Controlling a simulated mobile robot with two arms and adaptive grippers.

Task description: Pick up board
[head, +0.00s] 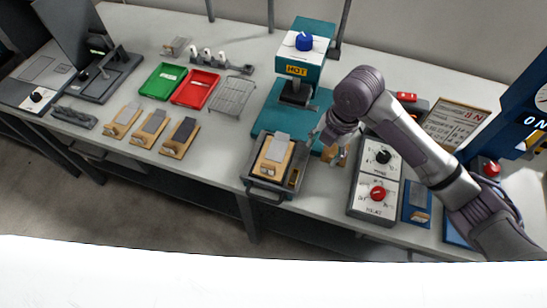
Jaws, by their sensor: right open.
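A wooden board (264,167) with a grey piece on top lies in a dark metal tray (251,183) at the front middle of the bench. Three similar wooden boards stand in a row at the left: one with a light grey piece (122,120), one with a mid-grey piece (149,129) and one with a dark piece (180,137). My right gripper (327,146) is just right of the tray, apart from the board in it. It is open, and a small wooden block (334,155) beneath it is partly hidden. My left gripper is out of view.
A teal press marked HOT (303,62) stands behind the tray. A control box with knobs (376,178) is to the right. Green (163,81) and red (195,89) trays and a wire rack (232,97) lie left. Bare bench (222,142) lies left of the metal tray.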

